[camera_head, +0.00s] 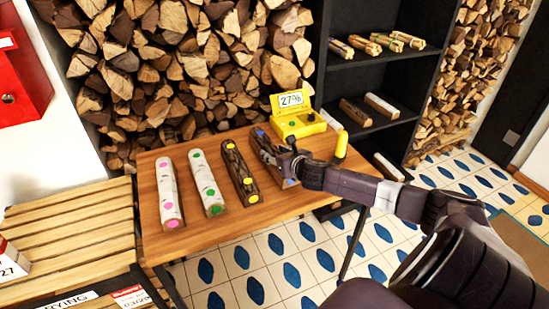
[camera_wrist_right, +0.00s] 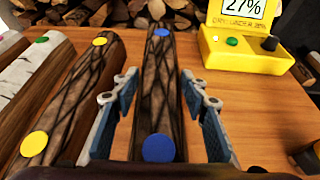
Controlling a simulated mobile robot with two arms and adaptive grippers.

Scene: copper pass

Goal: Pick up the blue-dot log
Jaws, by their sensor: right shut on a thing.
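The blue-dot log (camera_head: 266,148) is dark-barked, with a blue dot at each end. It is the rightmost of the logs in a row on the wooden table (camera_head: 228,224). My right gripper (camera_head: 285,160) is over it, and my arm hides part of it in the head view. In the right wrist view, the fingers (camera_wrist_right: 160,88) are on both sides of the log (camera_wrist_right: 160,108), shut on it. The log appears to be on or very close to the tabletop; I cannot tell whether it is lifted. My left gripper is not in view.
Left of it lie a yellow-dot log (camera_head: 239,172), a green-dot birch log (camera_head: 206,183) and a pink-dot birch log (camera_head: 169,190). A yellow meter (camera_head: 297,122) reading 27% and a yellow cylinder (camera_head: 341,145) stand behind and right. A black shelf (camera_head: 372,75) stands beyond.

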